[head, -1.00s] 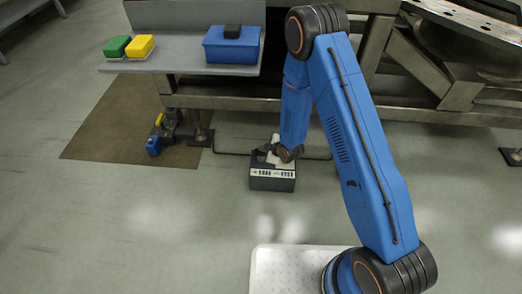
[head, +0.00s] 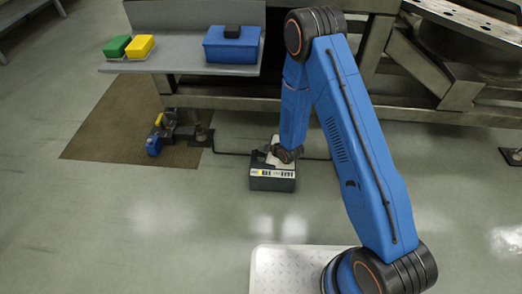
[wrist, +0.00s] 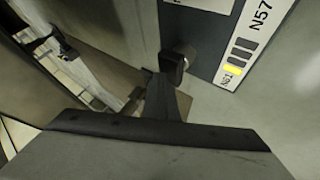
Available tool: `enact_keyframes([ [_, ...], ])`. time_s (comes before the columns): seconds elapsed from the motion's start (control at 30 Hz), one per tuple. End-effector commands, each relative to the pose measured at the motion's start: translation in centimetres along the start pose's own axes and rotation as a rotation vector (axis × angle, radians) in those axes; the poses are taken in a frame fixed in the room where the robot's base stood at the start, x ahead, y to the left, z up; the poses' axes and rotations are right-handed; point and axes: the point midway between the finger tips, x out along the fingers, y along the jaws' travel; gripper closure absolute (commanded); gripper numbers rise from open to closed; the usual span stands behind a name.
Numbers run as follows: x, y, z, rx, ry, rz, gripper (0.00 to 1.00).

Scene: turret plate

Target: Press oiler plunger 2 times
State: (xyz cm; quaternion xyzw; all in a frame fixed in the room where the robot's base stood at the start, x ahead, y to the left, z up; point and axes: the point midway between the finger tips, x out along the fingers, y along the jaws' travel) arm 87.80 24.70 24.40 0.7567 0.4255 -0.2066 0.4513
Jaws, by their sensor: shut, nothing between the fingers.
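A dark box (head: 272,182) with a white label strip stands on the floor below the bench, in the middle of the head view. The wrist view shows its dark panel (wrist: 213,45) close up, with a black-capped knob (wrist: 173,67) on a short metal stem, probably the oiler plunger. My gripper (wrist: 165,88) is shut and empty, its tips right at the black cap; I cannot tell whether they touch it. A yellow lamp (wrist: 233,70) is lit beside the label N61, with dark lamps by it. In the head view my wrist hides the box's upper part.
A bench shelf (head: 180,68) holds a blue box (head: 231,50), a green block (head: 117,46) and a yellow block (head: 140,46). A blue and yellow fitting (head: 154,145) stands at the brown mat (head: 105,125). The floor in front is clear.

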Motion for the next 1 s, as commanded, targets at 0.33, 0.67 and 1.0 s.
enact_keyframes([
  [0.33,-0.5,0.3,-0.4,0.000,0.000,0.000,1.00],
  [0.67,-1.6,1.2,-1.2,0.000,0.000,0.000,1.00],
  [1.0,-2.3,1.7,-1.7,0.000,0.000,0.000,1.00],
])
